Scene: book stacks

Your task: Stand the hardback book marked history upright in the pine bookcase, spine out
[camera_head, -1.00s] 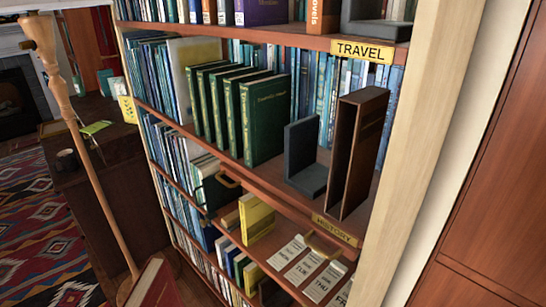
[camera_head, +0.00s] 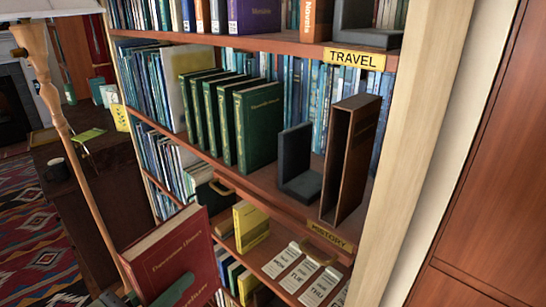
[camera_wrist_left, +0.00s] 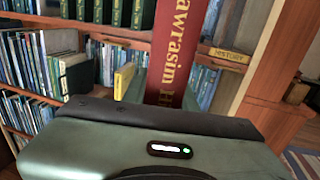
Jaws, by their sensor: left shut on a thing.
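The red hardback book (camera_head: 178,255) is at the lower left of the head view, tilted, its front cover facing me. Its red spine with gold letters also shows in the left wrist view (camera_wrist_left: 178,50). My left gripper (camera_head: 176,291) is shut on its lower part; the book's bottom is out of the frame. The pine bookcase (camera_head: 415,130) stands behind and to the right of the book. Its HISTORY label (camera_head: 333,238) is on the edge of the shelf holding several green books (camera_head: 258,125), a dark bookend (camera_head: 300,165) and a brown slipcase (camera_head: 340,165). My right gripper is out of view.
A gap lies between the green books and the bookend. The shelf above carries a TRAVEL label (camera_head: 354,57). Below is a shelf with yellow books (camera_head: 250,225) and white cards (camera_head: 300,268). A wooden lamp pole (camera_head: 75,140) stands at the left, near the book.

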